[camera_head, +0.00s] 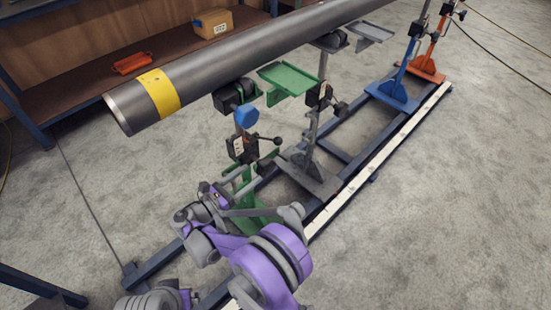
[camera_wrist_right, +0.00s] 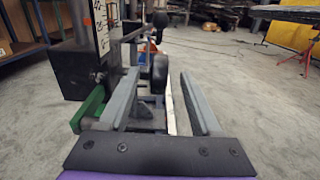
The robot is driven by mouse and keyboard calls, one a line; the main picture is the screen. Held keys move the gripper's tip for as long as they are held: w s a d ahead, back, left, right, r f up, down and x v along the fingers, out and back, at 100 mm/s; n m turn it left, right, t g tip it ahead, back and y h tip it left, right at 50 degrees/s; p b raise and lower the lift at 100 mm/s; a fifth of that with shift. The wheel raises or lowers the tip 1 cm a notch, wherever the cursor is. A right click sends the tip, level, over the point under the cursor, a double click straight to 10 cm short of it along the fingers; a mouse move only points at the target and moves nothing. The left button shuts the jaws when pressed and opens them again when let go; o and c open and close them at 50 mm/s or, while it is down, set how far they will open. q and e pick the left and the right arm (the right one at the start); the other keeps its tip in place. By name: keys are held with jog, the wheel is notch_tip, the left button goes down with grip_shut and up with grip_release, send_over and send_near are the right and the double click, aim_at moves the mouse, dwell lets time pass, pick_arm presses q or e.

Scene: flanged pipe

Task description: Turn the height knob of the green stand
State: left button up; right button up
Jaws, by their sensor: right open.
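The green stand (camera_head: 243,212) is under the near end of the pipe, its lower part partly hidden by my right arm. Its black clamp block with a white scale (camera_head: 242,149) has a lever with a black ball end (camera_head: 276,141). The right wrist view shows the block (camera_wrist_right: 82,70) at left and a dark round knob (camera_wrist_right: 160,72) in line with the gap between my fingers. I cannot tell whether the knob is inside the gap or just beyond it. My right gripper (camera_head: 254,193) is open, low beside the stand; its fingers (camera_wrist_right: 160,88) look empty.
The large grey pipe (camera_head: 230,55) with a yellow band lies above the stands. A grey stand (camera_head: 312,172), a blue stand (camera_head: 393,92) and an orange stand (camera_head: 425,68) follow along the rail (camera_head: 380,148). A green tray (camera_head: 289,80) juts out above. Floor at right is free.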

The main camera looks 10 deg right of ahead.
aim_at(271, 159)
jog(key=b+x, duration=0.2)
jog(key=x, duration=0.8)
jog(key=shift+w+d, duration=0.15)
jog(key=shift+d, duration=0.05)
grip_shut()
